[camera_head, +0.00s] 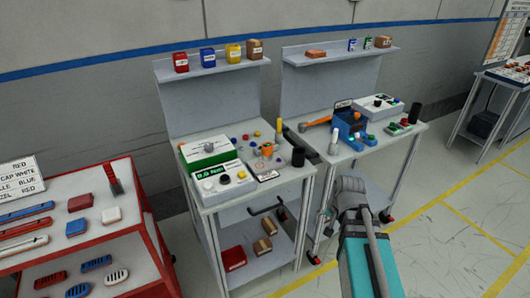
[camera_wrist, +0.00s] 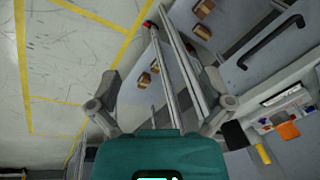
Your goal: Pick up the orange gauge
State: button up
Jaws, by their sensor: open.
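The orange gauge (camera_head: 267,149) is small and stands among little parts on the middle bench, right of a green-and-white box. An orange patch (camera_wrist: 288,131) near the right edge of the wrist view looks like the same gauge, seen tilted. My gripper (camera_wrist: 160,92) is open and empty, its two grey fingers spread wide. It is apart from the gauge. Between the fingers the wrist view shows bench legs, a lower shelf and floor. In the head view my teal arm reaches up from the bottom, right of the middle bench, and its fingers are hard to make out.
The right bench (camera_head: 375,153) holds a blue fixture (camera_head: 350,122). A red cart (camera_head: 92,245) stands left. Floor at right is clear.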

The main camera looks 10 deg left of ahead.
jog(key=w+a+r+m+t+y+b, duration=0.1)
jog(key=w+a+m+t+y, duration=0.1)
jog(key=w+a+m, duration=0.4)
jog(key=w+a+r+m+t+y+b, duration=0.1)
jog(key=w+a+m+t+y, duration=0.1)
jog(key=w+a+m, duration=0.45)
jog(key=m+t+y+b, duration=0.25)
jog(key=m+t, duration=0.25)
jog(key=m, duration=0.8)
send_near(269, 150)
jog(key=shift+b+x, duration=1.4)
jog(key=shift+x, duration=2.95)
jog(key=shift+w, duration=0.15)
jog(key=shift+b+x, duration=1)
jog(key=shift+x, duration=1.5)
jog(key=shift+r, duration=0.15)
